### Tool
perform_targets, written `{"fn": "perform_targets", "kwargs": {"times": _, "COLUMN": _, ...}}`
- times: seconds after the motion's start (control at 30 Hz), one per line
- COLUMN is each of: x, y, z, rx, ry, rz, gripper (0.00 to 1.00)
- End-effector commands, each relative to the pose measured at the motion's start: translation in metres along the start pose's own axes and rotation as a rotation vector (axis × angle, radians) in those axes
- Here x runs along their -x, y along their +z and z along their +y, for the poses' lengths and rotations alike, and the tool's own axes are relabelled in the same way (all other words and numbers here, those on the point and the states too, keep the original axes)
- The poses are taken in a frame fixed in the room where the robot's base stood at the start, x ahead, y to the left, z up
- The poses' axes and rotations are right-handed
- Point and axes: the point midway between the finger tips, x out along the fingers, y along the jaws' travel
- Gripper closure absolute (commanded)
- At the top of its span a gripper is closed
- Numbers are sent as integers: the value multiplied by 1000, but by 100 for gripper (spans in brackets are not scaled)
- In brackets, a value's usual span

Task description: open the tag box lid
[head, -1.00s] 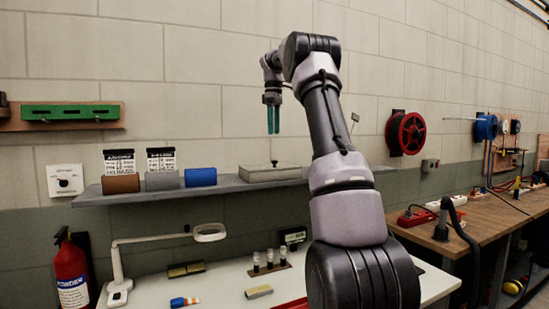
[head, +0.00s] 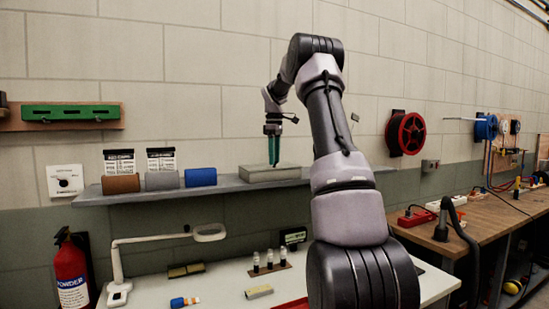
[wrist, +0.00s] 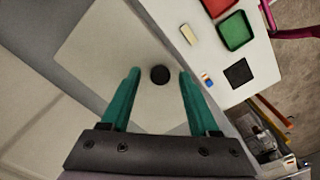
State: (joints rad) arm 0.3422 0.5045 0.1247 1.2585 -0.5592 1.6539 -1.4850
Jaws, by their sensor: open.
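The tag box (head: 284,174) is a flat grey box on the wall shelf, and its lid is closed. In the wrist view the pale lid (wrist: 100,52) fills the left and middle, with a round dark knob (wrist: 160,75) on it. My gripper (head: 274,163) has teal fingers pointing down at the lid. In the wrist view my gripper (wrist: 158,72) is open, with one finger on each side of the knob. The fingers look apart from the knob; whether they touch the lid I cannot tell.
Below is a white table (head: 220,284) with a lamp (head: 208,233) and a vial rack (head: 270,267). The wall is close behind the shelf.

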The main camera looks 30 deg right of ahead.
Motion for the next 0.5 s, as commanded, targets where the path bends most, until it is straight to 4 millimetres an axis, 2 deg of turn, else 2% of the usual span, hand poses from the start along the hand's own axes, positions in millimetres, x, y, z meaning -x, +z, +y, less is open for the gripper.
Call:
{"fn": "perform_targets", "kwargs": {"times": 0.17, "x": 0, "y": 0, "z": 0, "rx": 0, "ry": 0, "rz": 0, "gripper": 39}}
{"fn": "perform_targets", "kwargs": {"times": 0.3, "x": 0, "y": 0, "z": 0, "rx": 0, "ry": 0, "rz": 0, "gripper": 92}}
{"fn": "perform_targets", "kwargs": {"times": 0.33, "x": 0, "y": 0, "z": 0, "rx": 0, "ry": 0, "rz": 0, "gripper": 100}}
{"fn": "perform_targets", "kwargs": {"times": 0.5, "x": 0, "y": 0, "z": 0, "rx": 0, "ry": 0, "rz": 0, "gripper": 100}}
